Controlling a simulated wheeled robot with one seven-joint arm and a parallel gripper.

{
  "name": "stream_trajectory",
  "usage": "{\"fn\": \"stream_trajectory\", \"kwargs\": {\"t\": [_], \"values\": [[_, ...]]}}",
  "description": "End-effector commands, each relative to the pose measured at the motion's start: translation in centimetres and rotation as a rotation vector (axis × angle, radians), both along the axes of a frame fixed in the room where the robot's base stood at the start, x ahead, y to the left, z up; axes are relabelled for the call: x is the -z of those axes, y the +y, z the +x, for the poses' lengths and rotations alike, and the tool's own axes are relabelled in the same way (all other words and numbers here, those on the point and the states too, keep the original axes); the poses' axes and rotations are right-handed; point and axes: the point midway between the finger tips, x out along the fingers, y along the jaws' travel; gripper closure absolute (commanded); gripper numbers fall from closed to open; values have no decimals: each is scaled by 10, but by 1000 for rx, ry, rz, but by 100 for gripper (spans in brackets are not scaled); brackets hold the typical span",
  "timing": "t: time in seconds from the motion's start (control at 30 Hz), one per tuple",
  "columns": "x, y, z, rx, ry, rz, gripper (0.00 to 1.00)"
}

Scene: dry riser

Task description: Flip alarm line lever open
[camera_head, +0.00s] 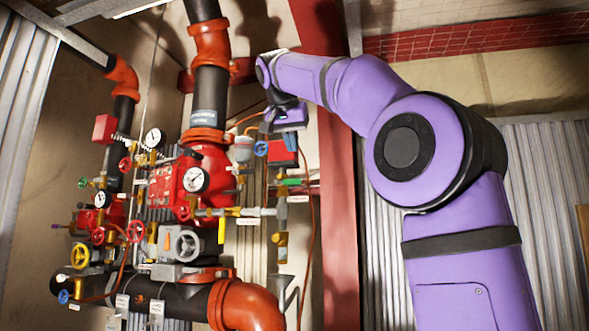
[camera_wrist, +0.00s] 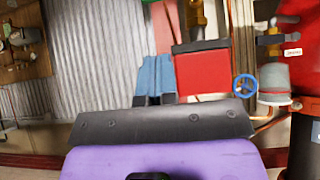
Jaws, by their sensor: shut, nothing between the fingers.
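My gripper (camera_head: 287,119) is high at the right of the pipework, just above a red box (camera_head: 283,153). In the wrist view its blue-grey fingers (camera_wrist: 155,76) are together and empty, beside the red box (camera_wrist: 203,72); I cannot tell whether they touch it. Small levers show on the pipework: a green one (camera_head: 291,182) below the red box and a yellow one (camera_head: 221,231) lower left. The labels are too small to read, so I cannot tell which is the alarm line lever.
A blue handwheel (camera_head: 261,148) and a grey cup (camera_head: 243,150) sit left of the red box. The large red valve body (camera_head: 205,165) carries gauges and handwheels. A red post (camera_head: 339,200) stands right of the pipework. Thin orange tubing runs near the gripper.

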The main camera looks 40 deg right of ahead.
Motion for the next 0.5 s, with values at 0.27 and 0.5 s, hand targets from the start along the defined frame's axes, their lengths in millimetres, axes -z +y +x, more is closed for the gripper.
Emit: {"fn": "stream_trajectory", "kwargs": {"t": [0.27, 0.5], "values": [[36, -17, 12, -1, 2, 1, 100], [56, -17, 13, -1, 0, 1, 100]]}}
